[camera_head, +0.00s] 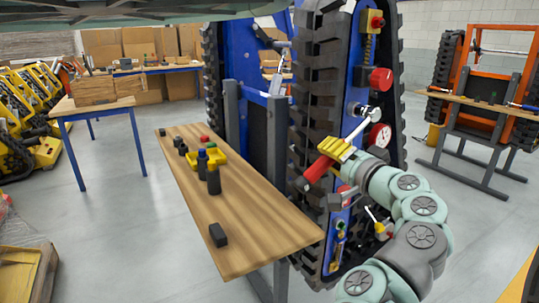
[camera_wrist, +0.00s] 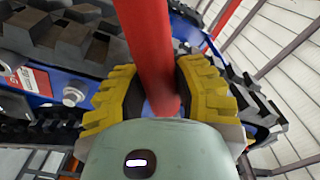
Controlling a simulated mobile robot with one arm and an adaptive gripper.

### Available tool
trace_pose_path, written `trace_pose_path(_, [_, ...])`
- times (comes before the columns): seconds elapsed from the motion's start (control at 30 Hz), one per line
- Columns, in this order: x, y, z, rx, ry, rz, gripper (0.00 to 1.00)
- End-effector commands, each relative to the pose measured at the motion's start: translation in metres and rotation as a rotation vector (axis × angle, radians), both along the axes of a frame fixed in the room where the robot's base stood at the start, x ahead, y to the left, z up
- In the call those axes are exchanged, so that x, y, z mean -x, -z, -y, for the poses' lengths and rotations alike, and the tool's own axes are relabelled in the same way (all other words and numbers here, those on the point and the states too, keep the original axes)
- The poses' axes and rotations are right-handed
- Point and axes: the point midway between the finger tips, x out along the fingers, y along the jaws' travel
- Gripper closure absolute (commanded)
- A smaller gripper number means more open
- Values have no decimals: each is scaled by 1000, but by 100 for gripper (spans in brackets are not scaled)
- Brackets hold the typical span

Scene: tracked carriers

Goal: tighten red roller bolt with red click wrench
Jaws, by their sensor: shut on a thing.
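My gripper (camera_head: 337,151), with yellow ribbed fingers, is shut on the red click wrench (camera_head: 318,171) by its red handle. In the wrist view the red handle (camera_wrist: 148,45) runs up between the two fingers (camera_wrist: 157,95). In the head view a silver shaft extends from the grip up and right toward the tracked blue carrier (camera_head: 338,205). A red round part (camera_head: 381,79), perhaps the red roller, sits higher on the carrier's face. I cannot tell which bolt is the red roller bolt or whether the wrench touches one.
A wooden table (camera_head: 250,220) left of the carrier bears a yellow tray (camera_head: 218,155), dark bottle-like items and a black block (camera_head: 218,235). An orange carrier (camera_head: 505,68) stands at right.

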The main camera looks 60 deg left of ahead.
Motion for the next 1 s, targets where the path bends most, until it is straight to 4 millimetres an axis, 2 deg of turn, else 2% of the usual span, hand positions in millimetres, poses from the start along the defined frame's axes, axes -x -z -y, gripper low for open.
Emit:
trace_pose_path(0.03, [3, -8, -1, -11, -8, -12, 100])
trace_pose_path(0.2, [6, -12, -1, -14, -9, -49, 100])
trace_pose_path(1.0, [10, -18, -2, -20, -11, -117, 100])
